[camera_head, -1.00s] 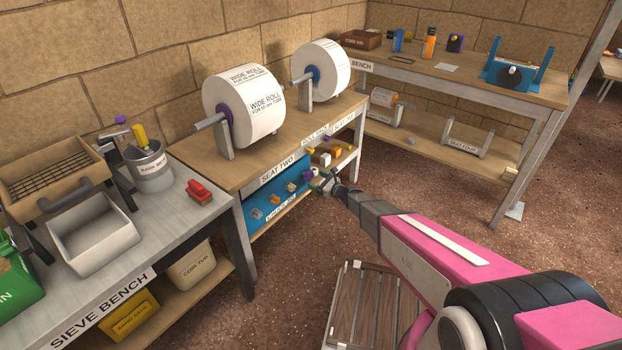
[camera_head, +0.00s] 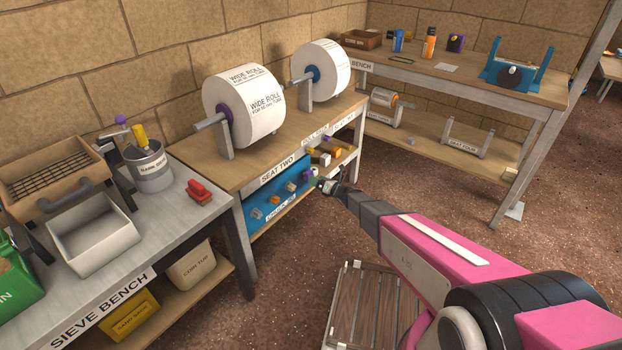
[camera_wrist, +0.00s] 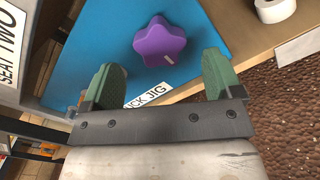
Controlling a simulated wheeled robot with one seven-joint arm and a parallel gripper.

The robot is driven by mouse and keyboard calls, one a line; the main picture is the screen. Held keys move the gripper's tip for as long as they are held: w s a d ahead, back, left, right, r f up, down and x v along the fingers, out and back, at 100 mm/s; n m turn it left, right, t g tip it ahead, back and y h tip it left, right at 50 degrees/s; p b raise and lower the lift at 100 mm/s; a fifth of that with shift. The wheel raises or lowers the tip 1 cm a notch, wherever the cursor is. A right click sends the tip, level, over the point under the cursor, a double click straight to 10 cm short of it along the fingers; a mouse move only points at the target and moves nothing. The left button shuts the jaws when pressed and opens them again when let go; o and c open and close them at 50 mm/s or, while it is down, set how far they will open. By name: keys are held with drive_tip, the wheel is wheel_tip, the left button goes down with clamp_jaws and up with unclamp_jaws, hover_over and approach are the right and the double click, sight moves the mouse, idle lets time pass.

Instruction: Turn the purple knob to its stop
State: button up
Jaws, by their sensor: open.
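The purple knob (camera_wrist: 160,42) is a lobed, star-shaped knob on the blue panel (camera_wrist: 95,35). A small pale mark shows on its lower right lobe. My gripper (camera_wrist: 160,76) is open, with green finger pads either side of the knob in the wrist view. The knob lies just beyond the fingertips in the picture, and neither finger appears to touch it. In the head view my gripper (camera_head: 322,184) is at the right end of the blue panel (camera_head: 262,217), under the roll bench, where the knob is small and partly hidden.
Several other small knobs, such as an orange one (camera_head: 275,199), sit along the blue panel. The bench top (camera_head: 262,160) with two wide rolls is above. Several small items lie on the shelf beside the panel. A wooden slatted platform (camera_head: 358,305) stands below my arm.

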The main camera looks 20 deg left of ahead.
drive_tip(key=shift+a, duration=0.1)
drive_tip(key=shift+x, duration=1.95)
drive_tip(key=shift+c, duration=0.3)
drive_tip(key=c, duration=0.8)
drive_tip(key=shift+c, duration=0.2)
drive_tip(key=o, duration=0.9)
drive_tip(key=shift+v, duration=2.05)
